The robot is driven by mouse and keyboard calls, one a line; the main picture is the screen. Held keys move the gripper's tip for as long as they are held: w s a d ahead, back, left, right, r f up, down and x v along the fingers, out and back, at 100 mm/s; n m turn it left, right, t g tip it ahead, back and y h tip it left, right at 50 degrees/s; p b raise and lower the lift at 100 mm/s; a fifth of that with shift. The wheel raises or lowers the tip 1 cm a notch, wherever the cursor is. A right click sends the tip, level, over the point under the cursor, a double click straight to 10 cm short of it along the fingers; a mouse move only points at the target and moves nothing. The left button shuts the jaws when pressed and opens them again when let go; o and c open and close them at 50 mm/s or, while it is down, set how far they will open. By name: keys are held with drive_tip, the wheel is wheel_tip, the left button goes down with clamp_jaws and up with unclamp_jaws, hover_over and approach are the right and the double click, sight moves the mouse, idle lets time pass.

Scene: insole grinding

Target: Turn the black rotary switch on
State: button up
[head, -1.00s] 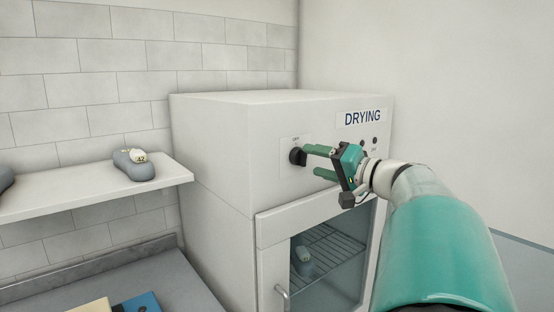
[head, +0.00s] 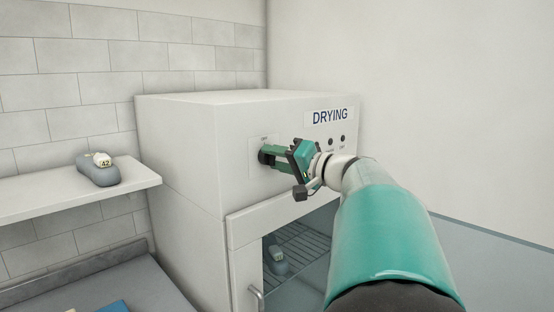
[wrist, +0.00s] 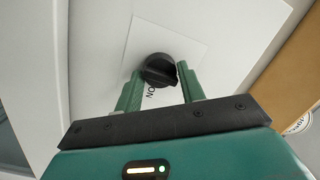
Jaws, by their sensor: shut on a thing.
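The black rotary switch (head: 264,156) is on the upper front of the white drying cabinet (head: 180,140), on a pale square plate. In the wrist view the black knob (wrist: 159,70) sits between the two green fingers, with part of the word "ON" on the plate below it. My gripper (head: 268,158) is at the switch, its fingers on either side of the knob and shut on it. The wrist view also shows my gripper (wrist: 158,78). The fingers partly hide the knob in the head view.
Below the switch is the cabinet's glass door with a handle (head: 257,298); a grey object (head: 275,262) lies on the wire rack inside. A shelf (head: 80,202) at left holds a grey form (head: 97,175) tagged 42. Two small dark round fittings are right of the switch.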

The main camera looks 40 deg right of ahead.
drive_tip(key=shift+f, duration=0.1)
drive_tip(key=m, duration=0.4)
drive_tip(key=shift+m+t, duration=0.3)
drive_tip(key=shift+m, duration=0.1)
drive_tip(key=m, duration=0.5)
drive_tip(key=shift+a+f+t+h, duration=0.1)
drive_tip(key=shift+f+t+h, duration=0.05)
drive_tip(key=shift+t+h, duration=0.2)
drive_tip(key=m+h, duration=0.1)
drive_tip(key=m, duration=0.4)
drive_tip(key=shift+t, duration=0.25)
drive_tip(key=shift+f+m+h, duration=0.1)
drive_tip(key=shift+m+h, duration=0.35)
drive_tip(key=shift+m, duration=1.85)
drive_tip(key=shift+a, duration=0.1)
drive_tip(key=o, duration=1)
drive_tip(key=shift+c, duration=0.2)
